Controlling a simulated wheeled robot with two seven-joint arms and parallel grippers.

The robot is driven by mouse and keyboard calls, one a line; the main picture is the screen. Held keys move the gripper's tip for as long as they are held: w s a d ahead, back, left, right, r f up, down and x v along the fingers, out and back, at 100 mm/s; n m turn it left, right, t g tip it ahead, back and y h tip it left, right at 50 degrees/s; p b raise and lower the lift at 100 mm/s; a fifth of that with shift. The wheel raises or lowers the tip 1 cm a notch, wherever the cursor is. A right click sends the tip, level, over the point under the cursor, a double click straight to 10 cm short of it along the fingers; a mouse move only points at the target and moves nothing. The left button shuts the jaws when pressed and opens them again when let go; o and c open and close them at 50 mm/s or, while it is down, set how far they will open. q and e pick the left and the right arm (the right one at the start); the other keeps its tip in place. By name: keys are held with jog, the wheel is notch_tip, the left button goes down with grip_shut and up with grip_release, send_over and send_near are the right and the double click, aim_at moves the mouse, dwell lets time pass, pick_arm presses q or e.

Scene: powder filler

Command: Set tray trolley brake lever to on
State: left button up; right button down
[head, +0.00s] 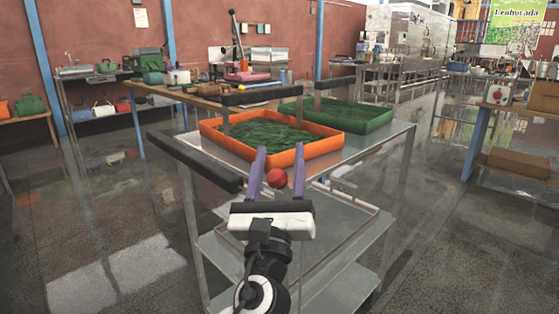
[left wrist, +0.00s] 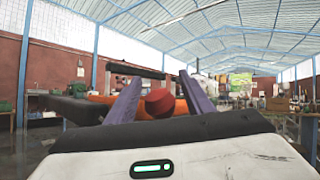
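The steel tray trolley (head: 362,158) stands in front of me in the head view. A round red knob (head: 277,178), which looks like the end of the brake lever, is at its near side; the lever's shaft is hidden. My left gripper (head: 280,150) is open, its two purple fingers apart on either side of the knob. The left wrist view also shows the red knob (left wrist: 160,103) between the fingers of the left gripper (left wrist: 161,78), with small gaps visible on both sides. I cannot tell the knob's exact depth between them. My right gripper is not in view.
An orange tray (head: 323,147) and a green tray (head: 372,121) with green contents sit on the trolley top. A black handle bar (head: 196,161) juts out at the left. Workbenches stand behind, and a table (head: 520,108) stands at the right. The floor on both sides is open.

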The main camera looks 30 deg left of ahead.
aim_at(276, 188)
pick_arm(q)
jog(key=b+v, duration=0.1)
jog(key=v, duration=0.8)
jog(key=shift+s+f+b, duration=0.15)
jog(key=shift+b, duration=0.15)
jog(key=shift+s+d+f, duration=0.1)
jog(key=shift+s+d, duration=0.1)
jog(key=shift+s, duration=0.2)
jog(key=shift+c, duration=0.4)
